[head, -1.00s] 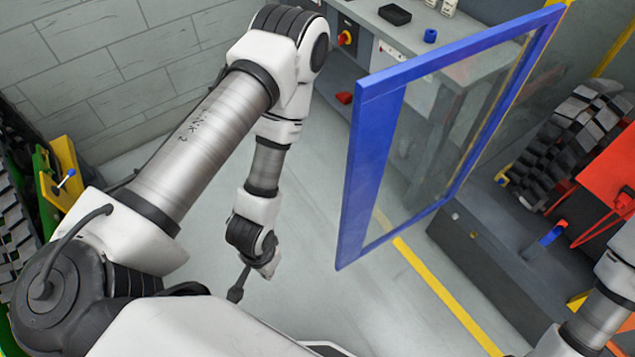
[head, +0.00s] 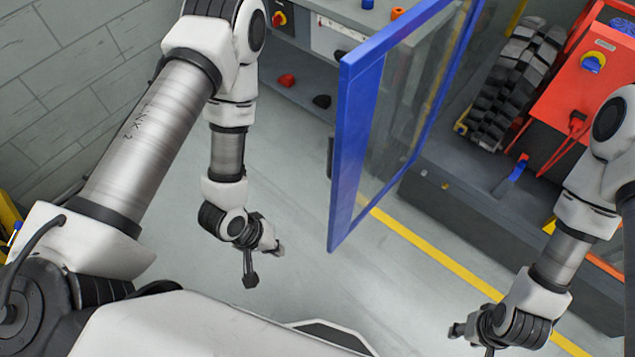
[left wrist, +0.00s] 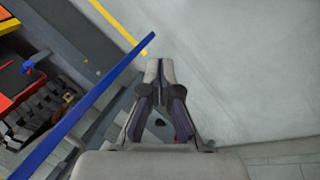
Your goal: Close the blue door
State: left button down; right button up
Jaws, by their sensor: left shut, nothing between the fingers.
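The blue door (head: 352,150) has a blue frame around a clear pane and stands open, jutting toward me in the middle of the head view. Its blue edge (left wrist: 95,100) runs diagonally in the left wrist view, left of the fingers. My left gripper (head: 252,282) hangs left of the door, apart from it, over the grey floor. In the left wrist view its fingers (left wrist: 160,68) are together and empty. My right gripper (head: 462,332) is at the lower right, right of the door and away from it; its fingers are too small to read.
A grey workbench (head: 340,12) with small objects stands behind the door. A red machine (head: 588,85) and a black tracked wheel (head: 515,80) are at the right. A yellow floor line (head: 430,247) passes below the door. The floor left of the door is clear.

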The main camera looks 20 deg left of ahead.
pick_arm(q)
jog(key=w+d+r+n+t+h+b, duration=0.25)
jog(key=w+d+r+h+b, duration=0.2)
jog(key=w+h, duration=0.4)
jog(key=w+a+r+m+t+h+b, duration=0.1)
jog(key=w+a+r+h+b, duration=0.1)
jog(key=a+b, duration=0.3)
jog(key=w+a+r+m+t+h+b, duration=0.1)
jog(key=w+a+r+t+h+b, duration=0.15)
jog(key=a, duration=0.45)
jog(key=w+d+g+b, duration=0.1)
jog(key=d+b, duration=0.1)
jog(key=d, duration=1)
jog(key=shift+w+d+f, duration=0.25)
jog(key=shift+d+f, duration=0.05)
jog(key=shift+d, duration=0.1)
